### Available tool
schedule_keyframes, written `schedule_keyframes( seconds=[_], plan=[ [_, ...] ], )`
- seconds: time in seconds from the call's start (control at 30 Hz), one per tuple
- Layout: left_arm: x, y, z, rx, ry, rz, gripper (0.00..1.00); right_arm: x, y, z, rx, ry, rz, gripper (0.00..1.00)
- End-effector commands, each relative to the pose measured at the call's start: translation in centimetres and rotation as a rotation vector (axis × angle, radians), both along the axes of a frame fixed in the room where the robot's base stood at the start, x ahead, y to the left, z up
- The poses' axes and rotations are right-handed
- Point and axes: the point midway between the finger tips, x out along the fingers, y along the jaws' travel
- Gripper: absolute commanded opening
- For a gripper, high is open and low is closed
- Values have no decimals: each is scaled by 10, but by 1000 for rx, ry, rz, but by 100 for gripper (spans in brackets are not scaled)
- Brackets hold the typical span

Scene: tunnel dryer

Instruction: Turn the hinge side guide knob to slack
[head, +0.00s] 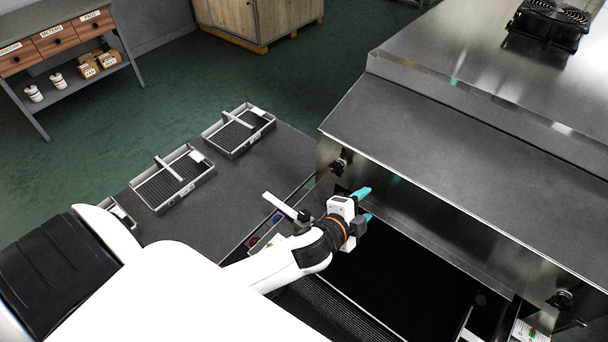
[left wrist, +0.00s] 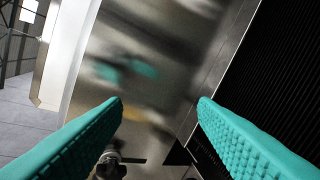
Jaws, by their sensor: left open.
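My left gripper (head: 365,205) is in front of the dryer's steel hood, with its teal fingers apart and nothing between them. In the left wrist view the open fingers (left wrist: 160,104) face a steel panel that mirrors them. A dark knob (head: 340,166) sits on the hood's left end, above and left of the gripper. Another dark knob (head: 562,300) is at the right end. In the left wrist view a dark knob (left wrist: 110,166) shows low, beside the left finger. I cannot tell which knob is the hinge side guide knob. My right gripper is not in view.
The dark belt opening (head: 385,280) lies below the gripper. A white guide bar (head: 285,206) is beside my wrist. A black fan (head: 548,22) is on top of the dryer.

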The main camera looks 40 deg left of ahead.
Motion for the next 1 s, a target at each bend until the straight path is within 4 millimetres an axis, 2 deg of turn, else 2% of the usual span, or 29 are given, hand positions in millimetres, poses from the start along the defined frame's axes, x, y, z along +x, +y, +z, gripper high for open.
schedule_keyframes(
  seconds=[0.03,0.1,0.2,0.23,0.3,0.37,0.43,0.47,0.5,0.53,0.63,0.7,0.8,0.9,1.0],
  plan=[
    [20,-21,42,147,-181,-143,53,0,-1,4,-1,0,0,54],
    [29,-58,90,390,-450,-359,53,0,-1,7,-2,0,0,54],
    [16,-110,133,760,-827,-667,53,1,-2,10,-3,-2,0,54],
    [8,-123,137,875,-934,-760,53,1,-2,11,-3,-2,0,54],
    [-13,-142,135,1141,-1175,-979,53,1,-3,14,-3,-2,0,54],
    [-31,-145,120,1367,-1365,-1179,53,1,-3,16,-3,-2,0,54],
    [-45,-130,92,1616,-1556,-1434,53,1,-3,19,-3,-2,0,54],
    [-49,-118,79,1715,-1626,-1551,53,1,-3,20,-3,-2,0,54],
    [-51,-96,62,1830,-1704,-1714,53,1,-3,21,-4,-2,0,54],
    [-52,-77,50,-1864,1713,1803,53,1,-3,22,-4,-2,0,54],
    [-46,-4,25,-1565,1386,1722,53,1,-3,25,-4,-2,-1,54],
    [-41,45,19,-1394,1212,1696,53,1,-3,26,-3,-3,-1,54],
    [-35,98,19,-1212,1043,1682,53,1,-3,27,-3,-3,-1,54],
    [-33,128,22,-1114,954,1680,53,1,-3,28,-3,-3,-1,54],
    [-33,138,18,-1074,925,1682,53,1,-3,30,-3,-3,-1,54]
  ],
)
